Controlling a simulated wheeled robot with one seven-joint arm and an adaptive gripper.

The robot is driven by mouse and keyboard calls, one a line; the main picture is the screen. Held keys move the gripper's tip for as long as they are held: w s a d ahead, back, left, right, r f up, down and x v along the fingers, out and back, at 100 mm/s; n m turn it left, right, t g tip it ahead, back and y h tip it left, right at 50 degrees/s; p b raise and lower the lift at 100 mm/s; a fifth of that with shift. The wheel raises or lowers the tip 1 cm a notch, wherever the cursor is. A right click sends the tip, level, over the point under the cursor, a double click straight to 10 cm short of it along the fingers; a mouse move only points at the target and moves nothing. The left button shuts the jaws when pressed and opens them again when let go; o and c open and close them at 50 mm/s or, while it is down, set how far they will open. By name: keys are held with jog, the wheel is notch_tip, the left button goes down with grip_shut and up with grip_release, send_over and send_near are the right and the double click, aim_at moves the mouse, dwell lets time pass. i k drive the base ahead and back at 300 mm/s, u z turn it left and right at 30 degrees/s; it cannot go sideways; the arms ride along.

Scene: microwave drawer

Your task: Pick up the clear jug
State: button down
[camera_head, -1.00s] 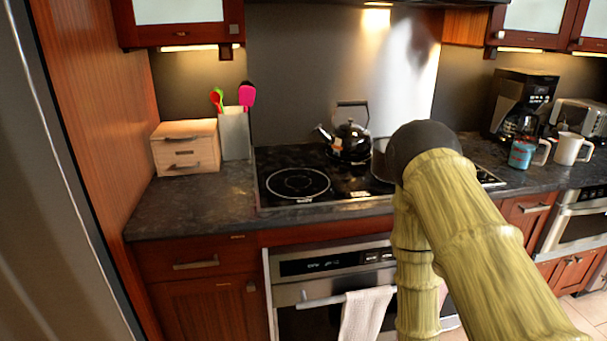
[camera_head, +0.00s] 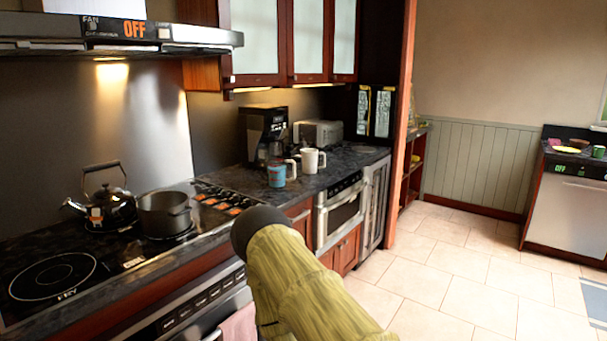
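I cannot make out a clear jug standing by itself in this view. A black coffee maker (camera_head: 262,130) with a dark glass carafe (camera_head: 270,153) stands on the dark counter past the stove; whether that is the jug I cannot tell. My arm, yellow-green with a dark rounded joint, reaches in from the bottom centre and hides part of the oven front. The fingers of my gripper do not show.
A kettle (camera_head: 104,203) and a pot (camera_head: 164,214) stand on the stove. A blue mug (camera_head: 277,174) and a white mug (camera_head: 312,160) stand near a toaster (camera_head: 318,133). The tiled floor (camera_head: 455,285) at right is open. Another counter (camera_head: 570,155) stands far right.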

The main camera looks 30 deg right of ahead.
aim_at(276, 164)
jog(key=z, duration=0.9)
